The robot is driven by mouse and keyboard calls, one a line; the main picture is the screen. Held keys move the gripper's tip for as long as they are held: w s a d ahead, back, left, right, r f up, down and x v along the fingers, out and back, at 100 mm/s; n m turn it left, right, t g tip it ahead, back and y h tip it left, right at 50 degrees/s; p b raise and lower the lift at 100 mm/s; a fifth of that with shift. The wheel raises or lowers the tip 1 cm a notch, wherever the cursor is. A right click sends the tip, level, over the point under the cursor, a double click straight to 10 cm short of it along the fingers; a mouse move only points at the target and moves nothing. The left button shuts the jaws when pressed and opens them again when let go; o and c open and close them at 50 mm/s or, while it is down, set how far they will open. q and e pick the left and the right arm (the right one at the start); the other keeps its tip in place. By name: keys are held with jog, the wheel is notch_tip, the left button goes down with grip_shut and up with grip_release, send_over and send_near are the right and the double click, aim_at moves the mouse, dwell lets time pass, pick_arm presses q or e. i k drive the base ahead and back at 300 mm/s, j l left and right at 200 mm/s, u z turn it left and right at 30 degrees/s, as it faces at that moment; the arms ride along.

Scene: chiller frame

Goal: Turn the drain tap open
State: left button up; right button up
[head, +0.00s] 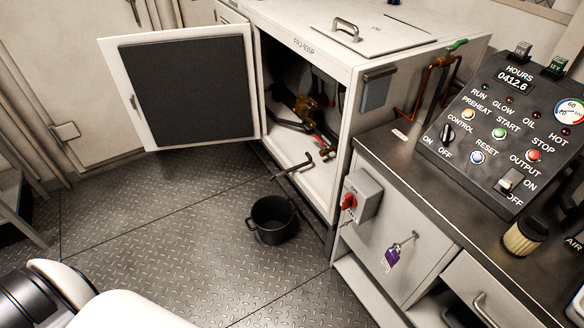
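The white cabinet (303,63) stands with its door (113,68) swung open to the left. Inside, low down, a small red handle (322,145) sits among pipes; it looks like the drain tap, but it is too small to tell its setting. A dark bent pipe (291,170) sticks out of the cabinet's lower front, above and behind a black bucket (258,229) on the floor. No flow from the pipe is visible. Neither of my grippers is in view; only white and black parts of me show at the bottom left.
A copper pipe with a green lever (457,45) runs beside the cabinet. A grey box with a red rotary switch (348,201), a purple tag (392,257) and a control panel (508,130) are at right. The metal floor (150,220) left of the bucket is clear.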

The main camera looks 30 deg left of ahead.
aim_at(324, 147)
jog(key=j+z, duration=0.15)
jog(key=z, duration=0.35)
jog(key=j+z, duration=0.35)
jog(key=j, duration=0.65)
jog(key=j+z, duration=0.35)
jog(key=j, duration=0.65)
